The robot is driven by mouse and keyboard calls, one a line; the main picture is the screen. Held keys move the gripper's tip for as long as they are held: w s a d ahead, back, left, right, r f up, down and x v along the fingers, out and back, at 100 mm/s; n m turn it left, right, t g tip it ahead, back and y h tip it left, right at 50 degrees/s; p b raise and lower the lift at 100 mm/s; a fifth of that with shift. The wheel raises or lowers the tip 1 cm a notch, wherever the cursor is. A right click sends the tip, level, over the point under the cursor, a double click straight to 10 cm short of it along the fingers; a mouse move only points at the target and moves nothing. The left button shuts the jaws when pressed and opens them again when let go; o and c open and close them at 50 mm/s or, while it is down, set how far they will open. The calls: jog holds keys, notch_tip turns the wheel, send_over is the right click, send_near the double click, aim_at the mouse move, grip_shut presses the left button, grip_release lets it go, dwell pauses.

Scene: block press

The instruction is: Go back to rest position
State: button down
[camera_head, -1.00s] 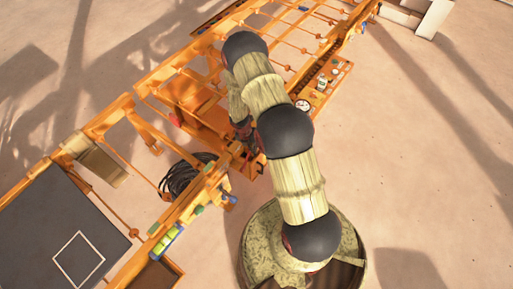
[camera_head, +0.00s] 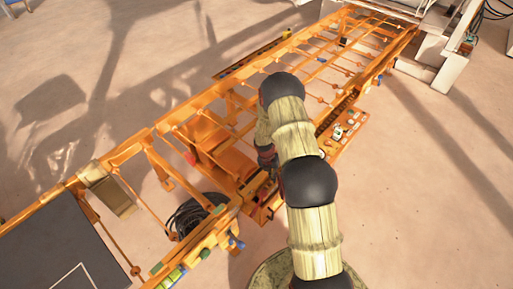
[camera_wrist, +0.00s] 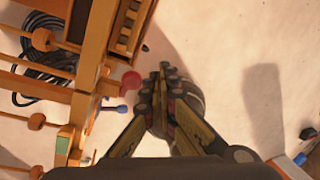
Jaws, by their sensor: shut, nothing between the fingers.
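My gripper (camera_wrist: 164,78) points out into the middle of the wrist view with its fingers together and nothing between them. It hangs over the pale floor, just right of the orange frame. A red round knob (camera_wrist: 131,82) and a blue-tipped peg (camera_wrist: 122,108) on the frame's edge are close to the left of the fingers, seemingly apart from them. In the head view my arm arches over the orange conveyor frame (camera_head: 290,62), and the fingertips are hidden or too small to make out.
A control panel (camera_head: 345,131) sits on the frame's right side. A coil of black cable (camera_head: 188,216) lies under the frame. A dark plate (camera_head: 55,250) is at the lower left, and white machinery (camera_head: 440,55) stands at the upper right. The floor at right is clear.

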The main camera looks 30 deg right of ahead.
jog(key=s+a+r+m+g, duration=0.2)
jog(key=s+a+r+m, duration=0.15)
jog(key=s+m, duration=0.7)
jog(key=s+a+r+m+t+y+b, duration=0.1)
jog(key=a+r+m+b, duration=0.25)
jog(key=r+m, duration=0.5)
jog(key=s+a+r+m+b, duration=0.15)
jog(key=a+r+m, duration=0.35)
jog(key=r, duration=0.6)
jog(key=s+a+r+m+t+b, duration=0.2)
jog(key=s+a+r+t+b, duration=0.5)
jog(key=s+a+r+b, duration=0.4)
notch_tip(320, 180, up, 4)
jog(key=shift+s+a+r+m+t+y, duration=0.15)
jog(key=shift+a+m+t+y, duration=0.25)
jog(key=shift+a, duration=0.45)
